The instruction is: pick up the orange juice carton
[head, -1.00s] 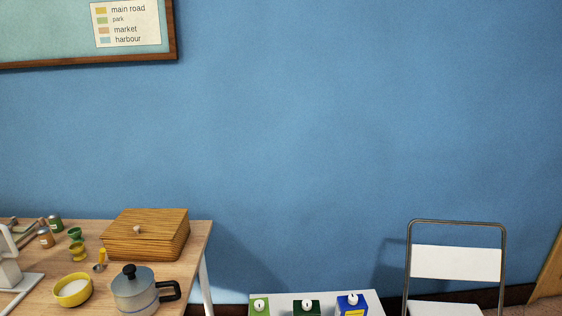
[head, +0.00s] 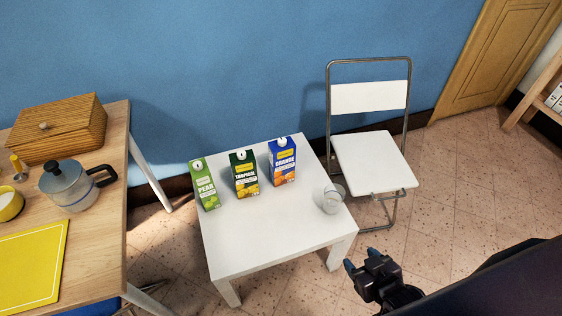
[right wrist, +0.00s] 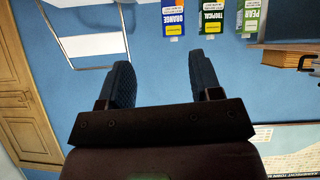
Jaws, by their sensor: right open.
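The orange juice carton (head: 282,162), blue with the word ORANGE, stands upright on a small white table (head: 262,245), the rightmost of three cartons. It also shows upside down at the top of the right wrist view (right wrist: 174,18). My right gripper (head: 360,264) is right of and in front of the table, apart from the carton. In the right wrist view my right gripper (right wrist: 166,82) has its two dark fingers spread, with nothing between them. My left gripper is not in view.
A green tropical carton (head: 244,174) and a light green pear carton (head: 205,185) stand left of the orange one. A clear glass (head: 332,198) stands near the table's right edge. A white folding chair (head: 372,160) is behind right. A wooden table (head: 95,255) stands left.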

